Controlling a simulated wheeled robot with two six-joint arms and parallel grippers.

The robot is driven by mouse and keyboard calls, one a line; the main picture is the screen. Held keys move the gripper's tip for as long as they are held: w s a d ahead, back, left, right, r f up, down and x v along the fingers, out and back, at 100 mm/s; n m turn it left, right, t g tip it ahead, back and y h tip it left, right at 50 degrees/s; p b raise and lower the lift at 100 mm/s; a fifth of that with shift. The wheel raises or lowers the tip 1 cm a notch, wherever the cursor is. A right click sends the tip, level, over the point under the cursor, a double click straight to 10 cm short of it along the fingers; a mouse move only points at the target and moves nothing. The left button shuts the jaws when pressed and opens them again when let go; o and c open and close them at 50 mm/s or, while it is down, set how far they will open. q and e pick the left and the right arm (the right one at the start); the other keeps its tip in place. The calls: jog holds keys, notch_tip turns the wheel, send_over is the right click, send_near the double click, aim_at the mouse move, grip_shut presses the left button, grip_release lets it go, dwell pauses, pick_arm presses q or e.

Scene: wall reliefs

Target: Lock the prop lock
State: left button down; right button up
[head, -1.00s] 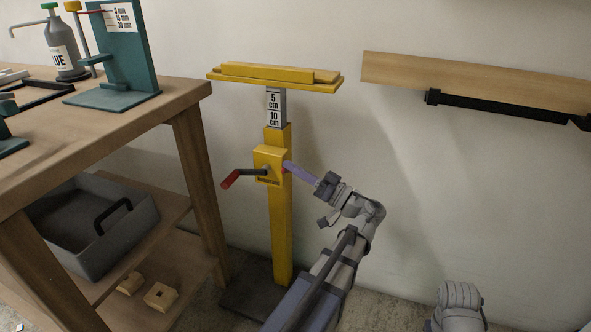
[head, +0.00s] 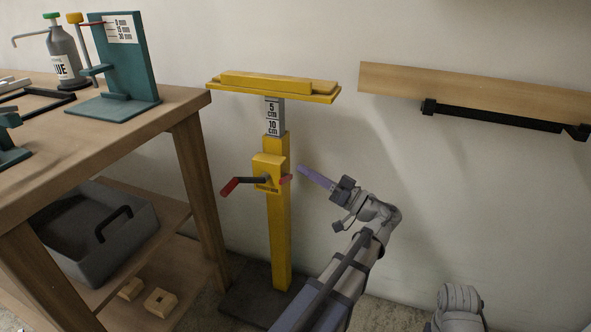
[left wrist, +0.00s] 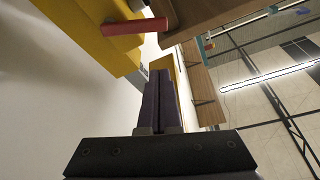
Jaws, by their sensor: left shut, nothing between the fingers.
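The yellow prop stand (head: 278,232) stands upright by the wall, with a yellow housing (head: 266,162) on its post. A black crank with a red grip (head: 230,187) sticks out left of the housing. A small red lever (head: 287,178) shows at the housing's right side. My left gripper (head: 302,171), with purple fingers, is shut and empty just right of this lever, apart from it. In the left wrist view its shut fingers (left wrist: 160,88) point toward the yellow stand (left wrist: 98,30) and a red grip (left wrist: 124,27); I cannot tell which one. My right gripper is not in view.
A wooden workbench (head: 150,118) stands close on the left, with a grey tray (head: 85,250) on its lower shelf. A wooden wall rail (head: 470,90) with a black bar is at the right. The wall space between the stand and rail is clear.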

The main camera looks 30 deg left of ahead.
pick_arm(q)
jog(key=b+v, duration=0.1)
jog(key=v, duration=0.4)
jog(key=shift+d+f, duration=0.1)
jog(key=shift+d, duration=0.25)
jog(key=s+d+f+m+t+h+p, duration=0.2)
jog(key=d+f+m+h+p, duration=0.15)
jog(key=f+m+h, duration=0.3)
jog(key=s+d+f+m+t+h+p, duration=0.1)
jog(key=s+d+f+m+h+p, duration=0.2)
jog(key=d+f+m+h, duration=0.3)
jog(key=s+d+f+m+g+h+p, duration=0.1)
jog(key=s+d+f+m+h+p, duration=0.2)
jog(key=d, duration=0.5)
jog(key=s+d+f+m+h+p, duration=0.1)
jog(key=s+d+f+m+h, duration=0.15)
jog(key=s+d+h, duration=0.35)
notch_tip(320, 180, up, 38)
jog(key=w+d+y+p, duration=0.1)
jog(key=d+p, duration=0.1)
jog(key=p, duration=3.5)
jog(key=shift+p, duration=0.4)
jog(key=shift+w+a, duration=0.1)
jog(key=shift+w, duration=0.05)
